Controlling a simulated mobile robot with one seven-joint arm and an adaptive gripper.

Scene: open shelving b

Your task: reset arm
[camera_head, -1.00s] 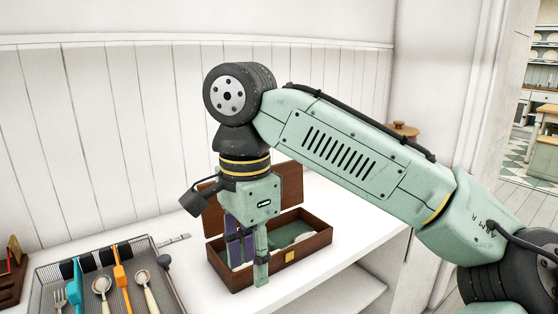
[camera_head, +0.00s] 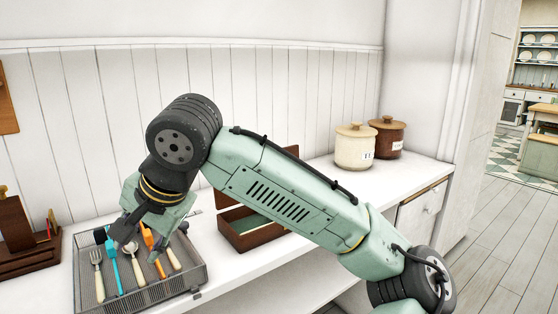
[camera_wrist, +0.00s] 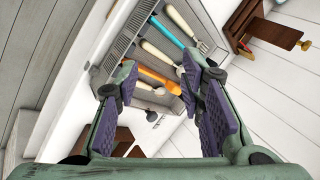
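My gripper (camera_head: 160,215) hangs in front of and above the wire cutlery tray (camera_head: 190,285) in the head view.
The tray holds a fork (camera_head: 98,275), a blue-handled utensil (camera_head: 112,268) and several spoons. A dark wooden holder (camera_head: 25,258) stands at the left. A cream canister (camera_head: 354,148) and a brown canister (camera_head: 387,138) stand at the back right. The counter (camera_head: 400,180) near them is clear.

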